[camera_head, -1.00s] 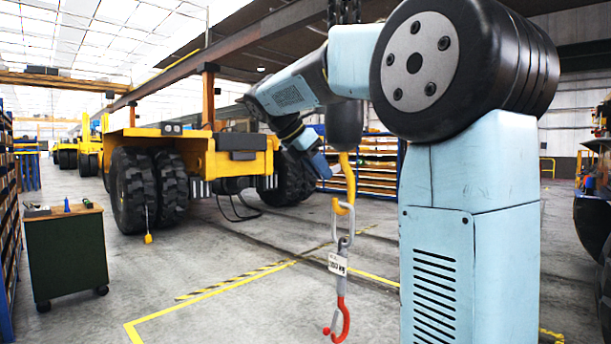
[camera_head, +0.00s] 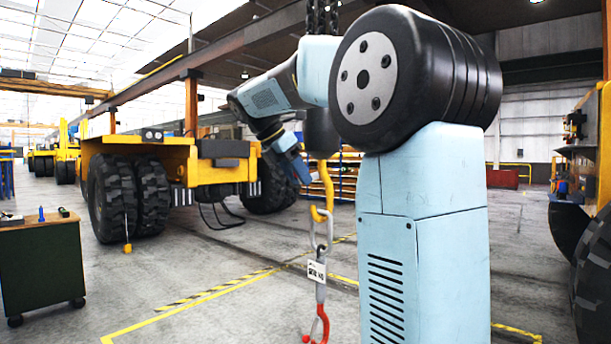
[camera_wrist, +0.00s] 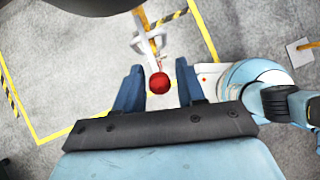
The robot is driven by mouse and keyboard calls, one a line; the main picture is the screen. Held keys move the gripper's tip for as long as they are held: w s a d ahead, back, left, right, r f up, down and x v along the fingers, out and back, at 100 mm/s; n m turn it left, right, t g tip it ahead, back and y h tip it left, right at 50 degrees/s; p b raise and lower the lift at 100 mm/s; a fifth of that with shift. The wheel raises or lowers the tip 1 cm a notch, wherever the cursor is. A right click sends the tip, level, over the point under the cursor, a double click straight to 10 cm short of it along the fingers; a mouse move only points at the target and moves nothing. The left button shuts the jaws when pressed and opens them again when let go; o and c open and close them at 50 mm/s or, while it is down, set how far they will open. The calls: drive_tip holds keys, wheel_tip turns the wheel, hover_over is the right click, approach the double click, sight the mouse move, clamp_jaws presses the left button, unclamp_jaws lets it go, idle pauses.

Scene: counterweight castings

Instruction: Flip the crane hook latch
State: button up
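The yellow crane hook (camera_head: 326,185) hangs below a dark hook block (camera_head: 321,132) in the head view. A metal link, a white tag (camera_head: 316,271) and a red lower hook (camera_head: 320,325) hang under it. My gripper (camera_head: 298,172) is just left of the yellow hook, at about its height. In the wrist view, my gripper (camera_wrist: 158,66) has its two blue fingers spread apart. A red ball (camera_wrist: 159,83) shows between them, apart from both; its depth is unclear. Part of the hook rigging (camera_wrist: 150,38) shows above the ball. I cannot clearly make out the latch.
A yellow truck chassis (camera_head: 165,150) with big tyres stands behind, to the left. A green tool cart (camera_head: 40,265) is at the left edge. Another yellow machine (camera_head: 604,135) is at the right edge. The floor around the hook, with yellow lines, looks clear.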

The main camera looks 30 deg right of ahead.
drive_tip(key=shift+o, duration=0.3)
drive_tip(key=v, duration=1.3)
drive_tip(key=shift+a+r, duration=0.25)
drive_tip(key=shift+r, duration=0.05)
